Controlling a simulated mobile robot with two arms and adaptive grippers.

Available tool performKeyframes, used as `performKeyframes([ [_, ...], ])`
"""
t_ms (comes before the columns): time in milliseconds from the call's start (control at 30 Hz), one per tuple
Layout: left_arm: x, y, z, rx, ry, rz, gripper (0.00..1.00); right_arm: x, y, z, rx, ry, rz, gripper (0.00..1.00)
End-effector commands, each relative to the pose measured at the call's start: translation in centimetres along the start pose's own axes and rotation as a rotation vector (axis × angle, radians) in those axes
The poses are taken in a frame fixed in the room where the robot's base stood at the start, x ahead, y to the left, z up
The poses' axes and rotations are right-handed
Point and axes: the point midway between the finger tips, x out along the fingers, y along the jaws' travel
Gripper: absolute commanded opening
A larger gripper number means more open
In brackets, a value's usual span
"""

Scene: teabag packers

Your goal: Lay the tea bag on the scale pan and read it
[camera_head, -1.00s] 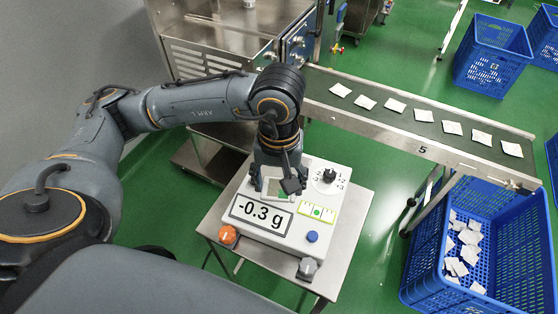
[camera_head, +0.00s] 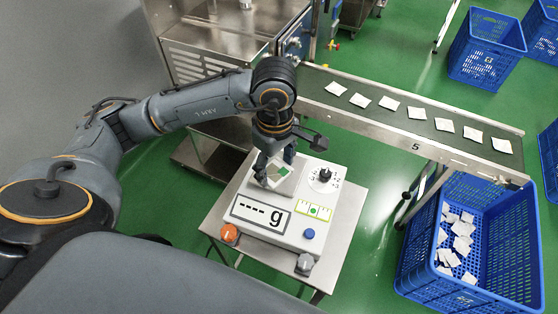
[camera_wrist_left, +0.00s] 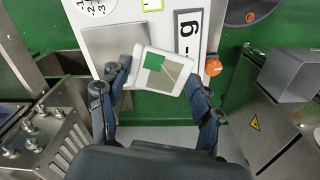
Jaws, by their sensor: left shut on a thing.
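My left gripper (camera_head: 277,184) hangs over the back left of the white scale (camera_head: 335,205), shut on a tea bag. The white tea bag (camera_head: 284,167) has a green tag and is tilted. In the left wrist view the tea bag (camera_wrist_left: 150,82) sits between my fingertips (camera_wrist_left: 160,85) and overlaps the edge of the square metal scale pan (camera_wrist_left: 104,44). I cannot tell whether it touches the pan. In the head view the bag and fingers mostly hide the pan. The scale display (camera_head: 260,213) shows dashes and "g". My right gripper is not in view.
The scale stands on a small metal table (camera_head: 343,231). Behind it a conveyor (camera_head: 385,118) carries several tea bags in a row. A blue crate (camera_head: 425,271) with loose tea bags stands on the right. An orange knob (camera_head: 229,233) is at the scale's front left.

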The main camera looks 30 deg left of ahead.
Motion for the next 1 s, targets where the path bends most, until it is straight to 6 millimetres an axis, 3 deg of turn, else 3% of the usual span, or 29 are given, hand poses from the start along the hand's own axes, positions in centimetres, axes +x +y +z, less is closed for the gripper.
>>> performKeyframes([
  [133, 1.4, 2.9, -2.4, -0.005, 0.000, -0.004, 0.57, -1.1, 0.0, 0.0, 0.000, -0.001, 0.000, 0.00],
  [400, 6.1, 5.8, -4.6, 0.001, -0.001, -0.002, 0.57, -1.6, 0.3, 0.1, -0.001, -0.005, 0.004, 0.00],
  [567, 7.1, 6.4, -5.1, 0.002, -0.001, 0.000, 0.57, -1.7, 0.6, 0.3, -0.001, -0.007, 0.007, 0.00],
  [800, 10.0, 6.6, -5.3, 0.003, -0.002, -0.003, 0.57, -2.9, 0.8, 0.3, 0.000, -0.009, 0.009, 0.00],
  [1000, 10.6, 6.7, -5.3, 0.003, 0.000, 0.001, 0.57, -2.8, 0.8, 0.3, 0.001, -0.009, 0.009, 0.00],
])
